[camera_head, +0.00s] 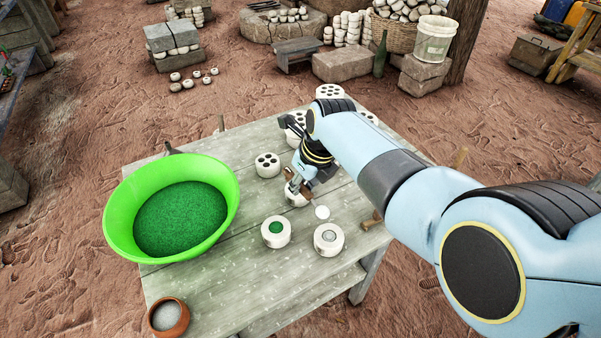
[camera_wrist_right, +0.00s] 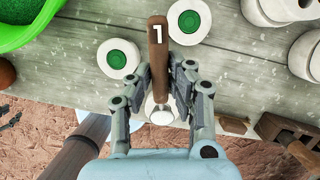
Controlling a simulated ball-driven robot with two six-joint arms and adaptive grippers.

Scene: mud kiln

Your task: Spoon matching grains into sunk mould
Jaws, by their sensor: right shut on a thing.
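My right gripper (camera_head: 297,188) is shut on a brown handle (camera_wrist_right: 157,50) marked "1". A mould with green fill (camera_head: 276,231) and one with a grey centre (camera_head: 328,238) stand nearer the front. A pale disc (camera_head: 322,212) is just right of the gripper. A green bowl (camera_head: 122,213) of green grains is at the left. My left gripper is not in view.
A white mould with several dark holes (camera_head: 268,160) stands behind the gripper, with others partly hidden by my arm. A brown pot (camera_head: 169,317) with pale grains is at the table's (camera_head: 225,290) front left corner. The front middle of the table is clear.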

